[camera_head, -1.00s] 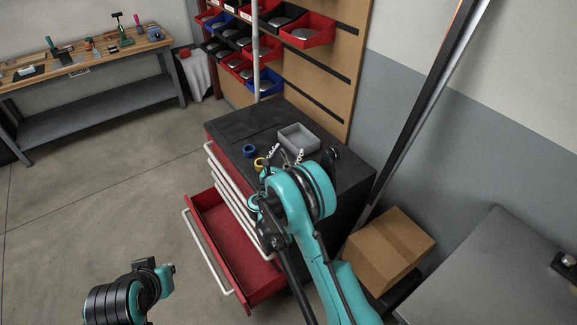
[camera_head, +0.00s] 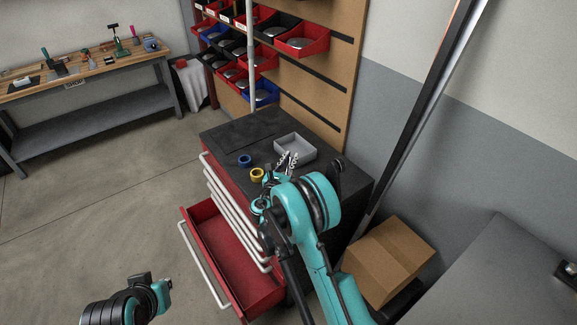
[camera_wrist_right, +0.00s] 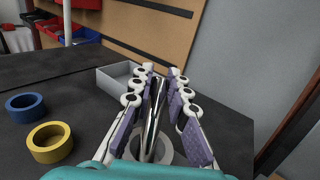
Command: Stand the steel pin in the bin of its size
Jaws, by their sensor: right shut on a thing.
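My right gripper (camera_head: 284,163) is over the black cabinet top, in front of the grey tray. In the right wrist view the gripper (camera_wrist_right: 160,95) has its pale, purple-padded fingers on both sides of the shiny steel pin (camera_wrist_right: 152,118). The pin stands lengthwise between them, and its lower end overlaps a grey ring (camera_wrist_right: 165,150) in the picture. I cannot tell whether the pin touches the ring. Red, blue and black bins (camera_head: 303,47) hang on the wall rack at the back; their sizes cannot be told. My left arm shows at the bottom left, without its gripper fingers.
A grey tray (camera_head: 311,150), a blue tape roll (camera_head: 245,160) and a yellow one (camera_head: 257,174) are on the cabinet top (camera_head: 225,135). A red drawer (camera_head: 225,245) is open in front. A cardboard box (camera_head: 385,262) stands at right. Floor at left is clear.

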